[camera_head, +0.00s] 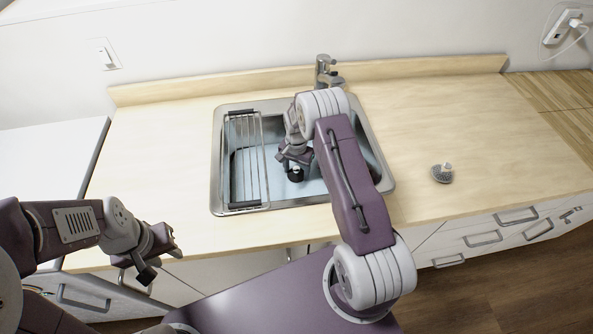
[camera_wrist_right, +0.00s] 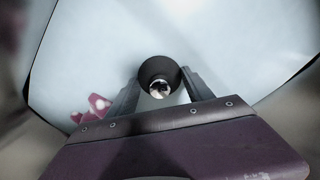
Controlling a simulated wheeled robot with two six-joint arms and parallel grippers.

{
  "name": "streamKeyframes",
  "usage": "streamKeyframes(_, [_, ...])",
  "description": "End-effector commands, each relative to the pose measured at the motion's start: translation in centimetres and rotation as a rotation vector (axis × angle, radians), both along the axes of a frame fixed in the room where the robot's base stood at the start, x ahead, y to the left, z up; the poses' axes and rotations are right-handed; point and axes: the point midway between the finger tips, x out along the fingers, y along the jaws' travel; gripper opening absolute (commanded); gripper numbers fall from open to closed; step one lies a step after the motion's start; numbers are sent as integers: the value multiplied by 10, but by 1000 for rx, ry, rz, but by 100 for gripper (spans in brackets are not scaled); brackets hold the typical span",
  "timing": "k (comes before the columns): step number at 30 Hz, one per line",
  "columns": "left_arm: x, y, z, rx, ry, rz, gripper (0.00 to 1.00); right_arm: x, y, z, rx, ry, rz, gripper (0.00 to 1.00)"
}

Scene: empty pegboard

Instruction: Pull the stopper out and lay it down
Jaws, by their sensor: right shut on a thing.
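The dark round stopper (camera_wrist_right: 160,68) with a shiny metal part (camera_wrist_right: 160,89) is between the fingers of my right gripper in the right wrist view. My right gripper (camera_wrist_right: 160,85) is shut on it. In the head view the gripper (camera_head: 295,168) reaches down into the sink (camera_head: 220,185), with the dark stopper (camera_head: 296,174) just below its fingers. Whether the stopper sits in the drain or hangs above it I cannot tell; the drain is hidden. My left gripper (camera_head: 162,264) is open and empty, in front of the counter's left part.
A wire rack (camera_head: 246,175) spans the sink's left side. The faucet (camera_head: 326,72) stands behind the sink. A small grey brush-like item (camera_head: 442,174) lies on the counter (camera_head: 480,130) to the right. The counter has clear room on both sides. A small pinkish-red thing (camera_wrist_right: 92,108) shows in the right wrist view.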

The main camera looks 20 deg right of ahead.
Motion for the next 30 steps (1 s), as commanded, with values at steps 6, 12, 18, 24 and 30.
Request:
streamKeyframes(6, [0,0,5,0,0,0,36,0,0,6,0,0,0,8])
streamKeyframes(12, [0,0,9,0,0,0,36,0,0,11,0,0,0,8])
streamKeyframes(18, [0,0,9,0,0,0,36,0,0,13,0,0,0,8])
streamKeyframes(24, [0,0,10,0,0,0,36,0,0,13,0,0,0,8])
streamKeyframes(30, [0,0,17,0,0,0,36,0,0,23,0,0,0,8])
